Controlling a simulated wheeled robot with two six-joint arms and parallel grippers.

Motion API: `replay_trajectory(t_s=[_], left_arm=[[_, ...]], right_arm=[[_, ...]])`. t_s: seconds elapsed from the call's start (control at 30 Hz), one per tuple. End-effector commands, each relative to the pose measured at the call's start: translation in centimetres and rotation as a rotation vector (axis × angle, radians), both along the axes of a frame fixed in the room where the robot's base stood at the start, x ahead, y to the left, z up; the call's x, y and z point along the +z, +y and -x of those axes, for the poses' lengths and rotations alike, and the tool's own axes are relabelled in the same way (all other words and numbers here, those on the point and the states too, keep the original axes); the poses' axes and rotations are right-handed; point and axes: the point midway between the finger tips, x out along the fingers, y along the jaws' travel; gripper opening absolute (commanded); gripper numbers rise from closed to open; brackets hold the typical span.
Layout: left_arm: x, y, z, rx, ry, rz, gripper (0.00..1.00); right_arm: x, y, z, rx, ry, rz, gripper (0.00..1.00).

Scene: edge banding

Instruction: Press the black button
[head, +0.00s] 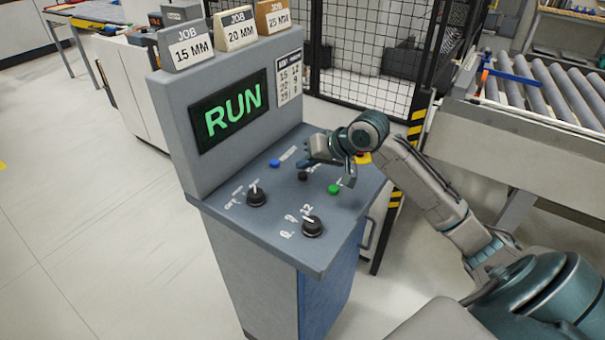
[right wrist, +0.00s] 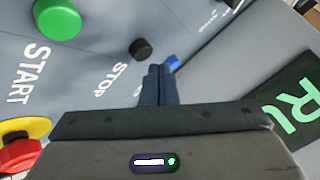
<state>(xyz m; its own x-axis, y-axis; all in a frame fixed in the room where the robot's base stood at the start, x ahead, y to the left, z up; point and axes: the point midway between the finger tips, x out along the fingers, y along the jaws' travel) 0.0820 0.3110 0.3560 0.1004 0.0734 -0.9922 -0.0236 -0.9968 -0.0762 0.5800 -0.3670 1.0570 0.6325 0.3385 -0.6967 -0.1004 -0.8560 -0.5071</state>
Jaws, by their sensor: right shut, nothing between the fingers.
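The black button (head: 303,176) is a small round cap on the sloped top of the grey control console (head: 270,240), between a blue and a green button. In the right wrist view the black button (right wrist: 141,49) stands beside the word STOP. My right gripper (head: 306,163) is over the console top near the black button. In the right wrist view its fingers (right wrist: 157,72) are shut together and empty, with the tips just right of and below the black button. I see a gap in the picture between tips and button; the height is hard to tell. My left gripper is not in view.
The blue button (head: 274,163), green START button (head: 334,189) and two black knobs (head: 312,226) (head: 256,195) are close by. A red and yellow stop button (right wrist: 20,150) is partly visible. The console screen (head: 230,110) reads RUN. A fence and roller conveyor (head: 545,95) stand behind.

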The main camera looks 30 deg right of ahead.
Motion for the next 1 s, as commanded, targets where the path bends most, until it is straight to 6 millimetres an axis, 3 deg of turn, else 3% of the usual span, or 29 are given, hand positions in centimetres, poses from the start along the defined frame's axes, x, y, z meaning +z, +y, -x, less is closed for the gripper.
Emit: replay_trajectory(t_s=[1.0], left_arm=[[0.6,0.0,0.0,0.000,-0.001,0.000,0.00]], right_arm=[[-1.2,0.0,0.0,0.001,0.001,0.000,0.00]])
